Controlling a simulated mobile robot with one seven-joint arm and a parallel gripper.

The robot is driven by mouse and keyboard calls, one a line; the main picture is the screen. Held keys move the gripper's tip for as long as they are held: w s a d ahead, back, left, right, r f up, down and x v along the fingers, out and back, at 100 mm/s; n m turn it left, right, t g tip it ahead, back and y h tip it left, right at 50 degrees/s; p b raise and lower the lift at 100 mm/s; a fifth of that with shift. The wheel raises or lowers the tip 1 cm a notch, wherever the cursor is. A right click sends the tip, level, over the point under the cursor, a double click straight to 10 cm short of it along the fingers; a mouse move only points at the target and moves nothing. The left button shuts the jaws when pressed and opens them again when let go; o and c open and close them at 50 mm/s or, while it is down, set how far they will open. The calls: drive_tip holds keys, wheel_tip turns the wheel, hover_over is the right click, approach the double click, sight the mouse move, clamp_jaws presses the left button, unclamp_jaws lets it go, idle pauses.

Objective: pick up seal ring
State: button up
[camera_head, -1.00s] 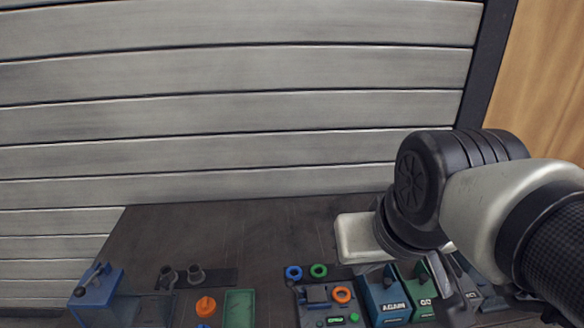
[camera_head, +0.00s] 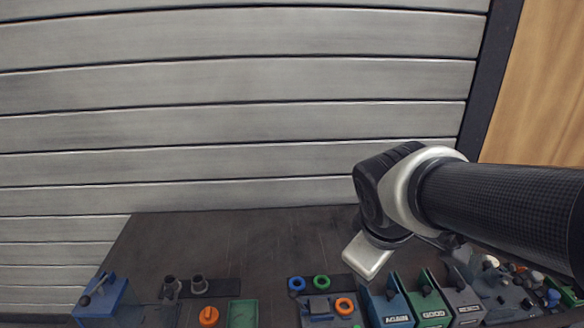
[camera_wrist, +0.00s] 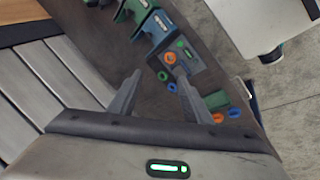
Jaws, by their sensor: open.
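Three rings show at the bench front in the head view: a blue ring (camera_head: 296,284), a green ring (camera_head: 321,282) and an orange ring (camera_head: 344,306). The orange ring sits on a dark fixture; the blue and green rings lie just behind it. In the wrist view the orange ring (camera_wrist: 170,57), green ring (camera_wrist: 161,76) and blue ring (camera_wrist: 172,87) appear between or near the fingertips, but farther down. My gripper (camera_wrist: 158,76) is open and empty, above the bench. In the head view its fingers cannot be made out. I cannot tell which ring is the seal ring.
Bins marked AGAIN (camera_head: 391,306) and GOOD (camera_head: 428,302), plus a grey bin (camera_head: 463,299), stand right of the rings. Mixed parts (camera_head: 522,287) lie farther right. Left are a green tray (camera_head: 243,313), an orange part (camera_head: 208,316) and a blue device (camera_head: 101,297). The rear bench is clear.

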drive_tip(key=w+f+n, duration=0.3)
drive_tip(key=n, duration=0.2)
drive_tip(key=n+g, duration=0.1)
drive_tip(key=n, duration=1.6)
hover_over(344, 306)
drive_tip(key=s+a, duration=0.2)
drive_tip(key=s, duration=0.1)
drive_tip(key=f, duration=1.2)
drive_tip(key=f+b, duration=0.1)
drive_tip(key=f, duration=1)
drive_tip(key=shift+w+f, duration=0.2)
drive_tip(key=shift+f, duration=0.2)
drive_tip(key=shift+d+b+x, duration=0.2)
drive_tip(key=shift+b+x, duration=1.15)
drive_tip(key=shift+x, duration=1.55)
drive_tip(key=shift+r, duration=0.15)
drive_tip(key=shift+c, duration=0.3)
drive_tip(key=c, duration=0.6)
